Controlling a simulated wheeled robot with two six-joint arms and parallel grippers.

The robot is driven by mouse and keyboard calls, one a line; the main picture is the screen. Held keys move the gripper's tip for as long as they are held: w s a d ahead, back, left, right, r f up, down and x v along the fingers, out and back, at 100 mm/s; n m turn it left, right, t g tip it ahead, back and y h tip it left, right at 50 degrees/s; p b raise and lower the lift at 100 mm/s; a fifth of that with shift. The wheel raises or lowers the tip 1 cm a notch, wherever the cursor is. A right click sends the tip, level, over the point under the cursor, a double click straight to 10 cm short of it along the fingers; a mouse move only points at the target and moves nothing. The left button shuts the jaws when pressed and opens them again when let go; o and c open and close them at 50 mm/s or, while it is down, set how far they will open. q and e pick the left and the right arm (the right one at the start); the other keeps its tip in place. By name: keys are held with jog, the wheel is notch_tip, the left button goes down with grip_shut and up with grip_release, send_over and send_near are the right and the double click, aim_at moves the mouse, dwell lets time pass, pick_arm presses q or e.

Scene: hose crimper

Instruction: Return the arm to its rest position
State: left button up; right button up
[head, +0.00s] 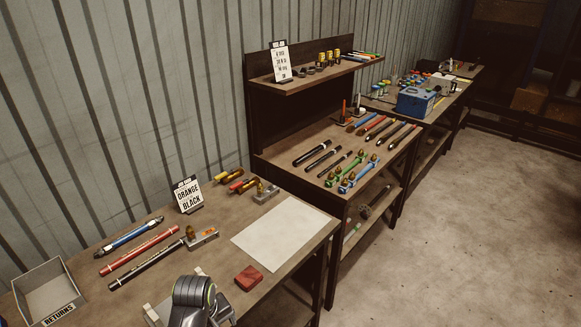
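A dark grey rounded part with a thin green band stands at the bottom edge of the head view, over the near bench. It looks like a joint of one of my arms, but I cannot tell which arm. Pale blocks show beside it, partly cut off and partly hidden. I cannot make out any gripper fingertips, and no held object shows.
A shelved bench (290,162) with hoses and a blue box (417,101) stand beyond. Floor (490,230) at right is clear.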

pick_arm(q)
jog(key=s+a+r+m+t+y, duration=0.15)
jog(key=s+a, duration=0.25)
jog(key=s, duration=0.4)
jog(key=s+a+r+m, duration=0.2)
jog(key=s+a+m, duration=0.15)
jog(key=s, duration=0.45)
jog(key=s+a+r+m+t+y, duration=0.1)
jog(key=s+a+r+m, duration=0.1)
jog(key=s+a, duration=0.45)
notch_tip(320, 180, down, 34)
jog(key=s+g+h+b, duration=0.1)
jog(key=b, duration=0.7)
jog(key=s+d+f+b, duration=0.1)
jog(key=s+f+b, duration=0.2)
jog(key=s+f, duration=0.4)
jog(key=s+f+g+b, duration=0.1)
jog(key=s+f+b, duration=0.2)
jog(key=s+f, duration=0.5)
notch_tip(320, 180, down, 7)
jog(key=shift+d+r, duration=0.15)
jog(key=shift+d, duration=0.25)
pick_arm(e)
notch_tip(320, 180, down, 14)
jog(key=shift+s+f, duration=0.25)
jog(key=shift+s, duration=0.05)
pick_arm(q)
jog(key=shift+s+g+h, duration=0.1)
jog(key=shift+g+h, duration=0.15)
jog(key=shift+c, duration=0.5)
